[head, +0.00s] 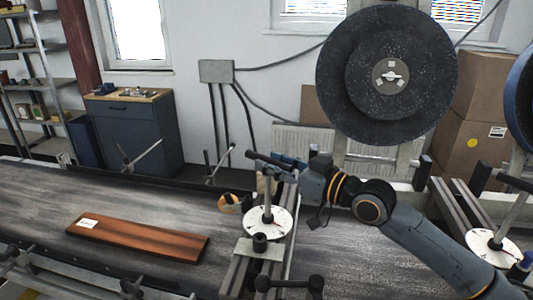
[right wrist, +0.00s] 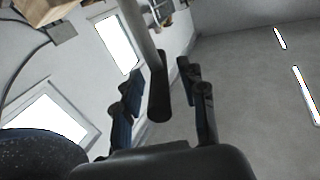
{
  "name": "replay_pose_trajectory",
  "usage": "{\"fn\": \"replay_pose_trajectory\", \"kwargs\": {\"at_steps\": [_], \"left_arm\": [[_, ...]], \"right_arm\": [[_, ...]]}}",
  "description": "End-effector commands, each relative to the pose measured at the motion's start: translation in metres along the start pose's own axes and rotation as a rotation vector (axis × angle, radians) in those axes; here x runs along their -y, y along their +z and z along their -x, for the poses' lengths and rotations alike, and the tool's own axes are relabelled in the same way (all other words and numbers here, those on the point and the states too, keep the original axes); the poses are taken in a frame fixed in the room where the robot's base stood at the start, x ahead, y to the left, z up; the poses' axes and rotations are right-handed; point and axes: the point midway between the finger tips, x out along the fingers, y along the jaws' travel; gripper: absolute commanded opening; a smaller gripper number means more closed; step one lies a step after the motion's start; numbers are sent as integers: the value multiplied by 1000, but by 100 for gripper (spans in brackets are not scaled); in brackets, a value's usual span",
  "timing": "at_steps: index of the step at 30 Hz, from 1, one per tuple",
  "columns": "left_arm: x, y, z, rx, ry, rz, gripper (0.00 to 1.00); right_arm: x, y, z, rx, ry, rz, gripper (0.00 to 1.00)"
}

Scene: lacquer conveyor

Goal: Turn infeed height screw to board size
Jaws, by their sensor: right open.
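A height screw with a round white dial (head: 270,224) and an upright grey post stands on a bracket at the middle of the conveyor. A second white dial (head: 494,249) stands at the far right. A reddish-brown board (head: 140,238) with a white label lies flat on the belt, left of the nearer dial. My right gripper (head: 266,163) is open at the top of the nearer screw, fingers pointing left. In the right wrist view, a grey rod with a black grip (right wrist: 158,92) shows between the spread fingers; contact cannot be told. My left gripper is not in view.
The dark conveyor belt (head: 50,205) runs across the view, with clamp rods along its edges. A large black disc (head: 350,85) hangs behind my right arm. Cardboard boxes (head: 470,140) stand at the back right, a blue cabinet (head: 135,135) at the back left.

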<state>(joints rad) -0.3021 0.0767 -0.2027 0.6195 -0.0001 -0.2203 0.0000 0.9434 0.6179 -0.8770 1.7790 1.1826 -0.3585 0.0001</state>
Motion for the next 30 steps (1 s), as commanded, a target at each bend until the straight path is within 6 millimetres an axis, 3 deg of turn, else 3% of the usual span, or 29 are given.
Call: {"fn": "replay_pose_trajectory", "kwargs": {"at_steps": [6, 15, 21, 26, 30], "left_arm": [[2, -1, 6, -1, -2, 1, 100], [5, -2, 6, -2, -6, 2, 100], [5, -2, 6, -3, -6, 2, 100], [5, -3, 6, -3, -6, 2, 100], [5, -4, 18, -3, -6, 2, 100]], "right_arm": [[0, 0, -20, 0, 0, 1, 41], [0, 0, -22, 0, 1, 1, 41], [0, 0, -22, -1, 1, 1, 2], [0, 0, -22, -1, 1, 1, 0], [0, -4, -22, -1, 12, 0, 0]]}}
